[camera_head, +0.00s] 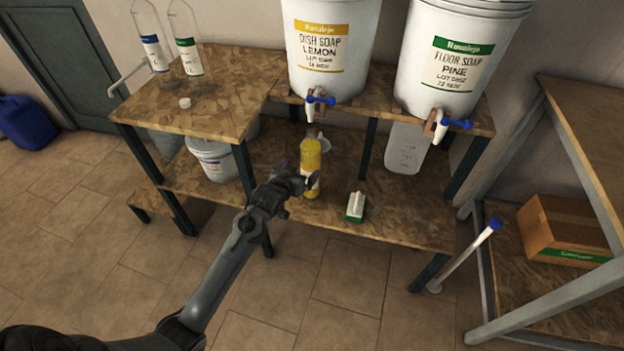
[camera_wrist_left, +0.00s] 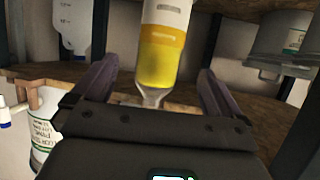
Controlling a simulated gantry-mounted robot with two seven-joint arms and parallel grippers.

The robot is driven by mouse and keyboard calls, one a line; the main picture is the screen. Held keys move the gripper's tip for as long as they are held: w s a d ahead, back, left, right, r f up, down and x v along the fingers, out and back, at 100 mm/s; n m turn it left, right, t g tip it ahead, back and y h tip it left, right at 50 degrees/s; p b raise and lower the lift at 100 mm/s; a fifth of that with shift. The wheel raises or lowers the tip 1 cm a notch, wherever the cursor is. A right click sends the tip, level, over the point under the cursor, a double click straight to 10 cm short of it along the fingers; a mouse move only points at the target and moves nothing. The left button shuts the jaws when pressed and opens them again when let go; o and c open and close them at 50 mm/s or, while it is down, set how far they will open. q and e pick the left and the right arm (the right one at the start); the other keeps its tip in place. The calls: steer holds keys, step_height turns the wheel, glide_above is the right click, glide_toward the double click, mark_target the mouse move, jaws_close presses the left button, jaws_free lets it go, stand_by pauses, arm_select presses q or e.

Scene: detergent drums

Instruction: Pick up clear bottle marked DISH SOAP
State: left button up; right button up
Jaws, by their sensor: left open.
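A clear bottle (camera_head: 311,158) filled with yellow liquid stands on the lower shelf, below the tap of the DISH SOAP LEMON drum (camera_head: 331,45). It has a pale label low down, too small to read. My left gripper (camera_head: 297,184) is open at the bottle's front left. In the left wrist view, which looks upside down, the bottle (camera_wrist_left: 162,58) shows between the two spread fingers (camera_wrist_left: 155,85); I cannot tell how deep it sits between them. Two more clear bottles, one with a blue label (camera_head: 150,40) and one with a green label (camera_head: 188,55), stand on the upper left shelf. My right gripper is not in view.
A FLOOR SOAP PINE drum (camera_head: 455,60) stands on the right of the upper shelf, with a jug (camera_head: 408,148) below. A white bucket (camera_head: 212,158) is at left, a cardboard box (camera_head: 565,228) at right.

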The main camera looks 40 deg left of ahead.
mark_target(307, 165)
arm_select(q)
steer(key=shift+w+a+f+b, duration=0.1)
steer(key=shift+w+f+b, duration=0.2)
steer(key=shift+w+f, duration=0.05)
steer(key=b+x, duration=0.2)
steer(key=x, duration=0.2)
steer(key=shift+w+a, duration=0.1)
steer(key=shift+w, duration=0.25)
steer(key=shift+w+f+b, duration=0.2)
steer(key=shift+f+b, duration=0.05)
steer(key=shift+b, duration=0.15)
steer(key=b+x, duration=0.1)
steer(key=x, duration=0.1)
steer(key=b+x, duration=0.1)
steer(key=b, duration=0.1)
steer(key=shift+w+a+f, duration=0.2)
steer(key=shift+w+f, duration=0.05)
steer(key=shift+f, duration=0.15)
steer(key=shift+w+a+b, duration=0.15)
steer(key=shift+w+b, duration=0.2)
steer(key=shift+w, duration=0.1)
